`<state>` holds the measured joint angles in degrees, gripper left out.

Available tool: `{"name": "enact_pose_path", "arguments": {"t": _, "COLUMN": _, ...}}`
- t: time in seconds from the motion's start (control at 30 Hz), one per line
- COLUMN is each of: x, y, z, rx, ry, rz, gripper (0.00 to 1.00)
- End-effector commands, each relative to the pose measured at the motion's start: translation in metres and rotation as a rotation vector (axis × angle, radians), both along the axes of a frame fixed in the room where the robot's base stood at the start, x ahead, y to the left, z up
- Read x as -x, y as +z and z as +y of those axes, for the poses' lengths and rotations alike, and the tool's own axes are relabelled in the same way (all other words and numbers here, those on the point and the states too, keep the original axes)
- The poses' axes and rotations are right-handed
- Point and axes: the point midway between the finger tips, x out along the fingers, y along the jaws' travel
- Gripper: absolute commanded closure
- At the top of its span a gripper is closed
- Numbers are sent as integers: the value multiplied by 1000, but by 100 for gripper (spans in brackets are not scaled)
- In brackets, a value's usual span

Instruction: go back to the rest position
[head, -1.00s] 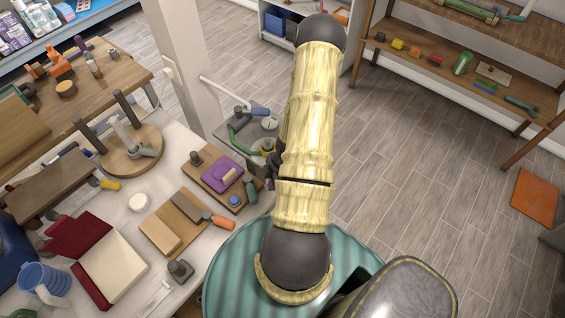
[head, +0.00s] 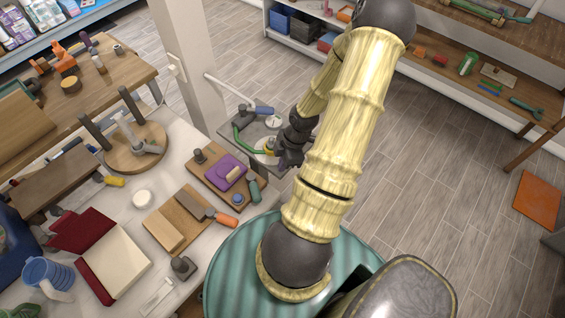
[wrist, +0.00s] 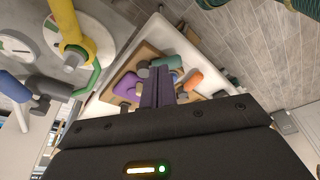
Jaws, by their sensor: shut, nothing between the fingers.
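My gripper (head: 285,160) is at the end of my yellow, bamboo-like arm. It hangs beside the grey rack shelf (head: 262,137), near the right edge of the white table. In the wrist view my gripper (wrist: 157,88) has its dark fingers together, with nothing held between them. My arm hides part of the rack shelf in the head view.
The white table (head: 128,200) at left holds boards, a book, a blue mug (head: 48,276) and a peg stand (head: 137,160). A white post (head: 183,70) rises behind the rack. Shelves stand at the back. The floor at right (head: 440,180) is mostly clear.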

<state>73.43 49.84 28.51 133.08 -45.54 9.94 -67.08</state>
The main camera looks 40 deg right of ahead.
Motion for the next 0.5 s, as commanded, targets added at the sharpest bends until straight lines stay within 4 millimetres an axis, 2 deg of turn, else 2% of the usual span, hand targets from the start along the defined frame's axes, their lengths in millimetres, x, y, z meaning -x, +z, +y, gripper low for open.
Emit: {"name": "enact_pose_path", "arguments": {"t": 0.5, "x": -2, "y": 1, "z": 3, "rx": 4, "ry": 0, "rz": 7, "gripper": 100}}
